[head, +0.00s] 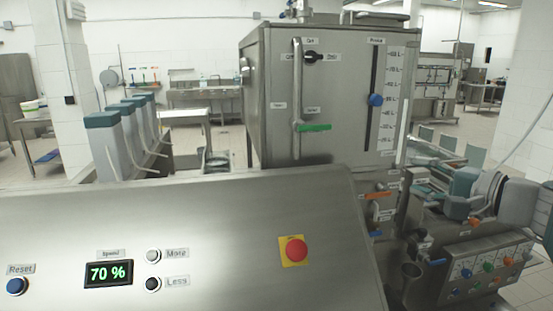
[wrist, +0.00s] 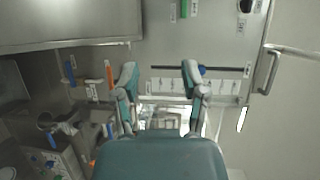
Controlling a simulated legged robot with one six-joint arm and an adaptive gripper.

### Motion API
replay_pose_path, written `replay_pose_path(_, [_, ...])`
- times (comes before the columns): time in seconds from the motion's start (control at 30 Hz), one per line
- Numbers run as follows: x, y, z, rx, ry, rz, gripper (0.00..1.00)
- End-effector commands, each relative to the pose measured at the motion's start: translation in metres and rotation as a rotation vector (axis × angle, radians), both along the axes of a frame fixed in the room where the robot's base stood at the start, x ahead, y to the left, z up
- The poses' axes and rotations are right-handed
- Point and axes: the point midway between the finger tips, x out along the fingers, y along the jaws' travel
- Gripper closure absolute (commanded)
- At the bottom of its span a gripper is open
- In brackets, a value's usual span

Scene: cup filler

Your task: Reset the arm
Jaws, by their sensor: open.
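My gripper (wrist: 160,74) is open in the wrist view, its two teal and grey fingers apart with nothing between them. Behind the fingers is the metal tank front (wrist: 215,55), seen turned on its side. In the head view my teal and grey arm is folded at the right edge, beside the tank (head: 345,120); its fingertips are hard to make out there. The sloped control panel (head: 200,215) in front carries a blue Reset button (head: 16,286), a 70 % speed display (head: 108,272), More (head: 153,255) and Less (head: 152,284) buttons, and a red button (head: 293,249).
A box with several coloured knobs (head: 485,268) sits at the lower right. Several teal-topped dispensers (head: 105,140) stand behind the panel.

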Motion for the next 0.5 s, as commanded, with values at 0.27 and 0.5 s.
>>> replay_pose_path(0.27, [-0.018,0.041,-0.038,-0.145,0.115,0.068,0.44])
replay_pose_path(0.5, [-0.055,0.083,-0.093,-0.384,0.253,0.159,0.44])
